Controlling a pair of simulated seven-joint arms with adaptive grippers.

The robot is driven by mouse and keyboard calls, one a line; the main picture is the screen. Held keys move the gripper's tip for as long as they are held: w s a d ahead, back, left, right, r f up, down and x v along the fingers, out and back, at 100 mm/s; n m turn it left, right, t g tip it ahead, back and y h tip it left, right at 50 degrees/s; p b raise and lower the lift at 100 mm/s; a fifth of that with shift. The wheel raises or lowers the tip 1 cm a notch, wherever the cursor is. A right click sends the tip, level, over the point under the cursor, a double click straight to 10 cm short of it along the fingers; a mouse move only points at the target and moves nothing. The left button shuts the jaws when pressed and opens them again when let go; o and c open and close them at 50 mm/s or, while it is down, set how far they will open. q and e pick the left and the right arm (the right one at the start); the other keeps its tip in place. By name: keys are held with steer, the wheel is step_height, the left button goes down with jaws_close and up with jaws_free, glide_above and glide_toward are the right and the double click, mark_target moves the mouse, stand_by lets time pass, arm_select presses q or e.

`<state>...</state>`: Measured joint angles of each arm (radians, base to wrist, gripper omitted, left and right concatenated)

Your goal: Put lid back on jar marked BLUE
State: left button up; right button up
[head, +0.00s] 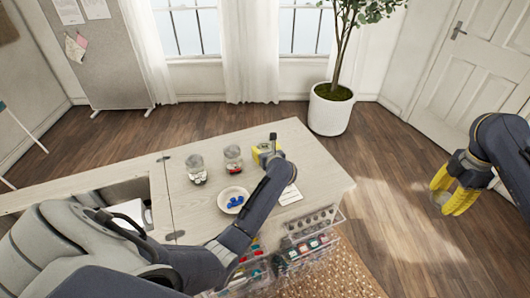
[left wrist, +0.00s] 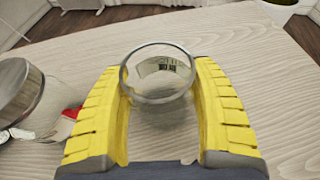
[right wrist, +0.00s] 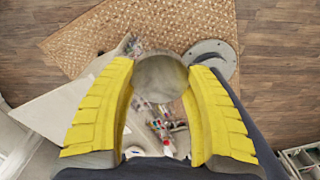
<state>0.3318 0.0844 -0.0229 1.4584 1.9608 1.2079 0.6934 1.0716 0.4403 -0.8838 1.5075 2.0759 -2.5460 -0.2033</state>
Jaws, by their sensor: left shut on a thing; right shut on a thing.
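In the left wrist view a clear glass jar (left wrist: 158,110) stands open-topped between the yellow fingers of my left gripper (left wrist: 160,95), which is shut on it. A label shows through the glass, but I cannot read it. In the head view this gripper (head: 264,153) is at the table's far right part; the jar is mostly hidden there. My right gripper (right wrist: 161,85) is shut on a round grey lid (right wrist: 161,77). In the head view the right gripper (head: 454,196) holds the lid (head: 440,201) off the table's right side, well apart from the jar.
Two other jars, a left one (head: 196,170) and a right one (head: 233,158), stand on the table (head: 315,165). A bowl (head: 222,203) of blue pieces and a white card (head: 290,196) lie nearer. A clear rack (head: 315,222) is at the front edge. A plant pot (head: 330,112) stands behind.

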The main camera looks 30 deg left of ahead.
arm_select(q)
step_height(320, 180, up, 20)
stand_by(0.7)
steer(key=o, duration=0.8)
steer(key=c, duration=1)
steer(key=shift+o, duration=0.2)
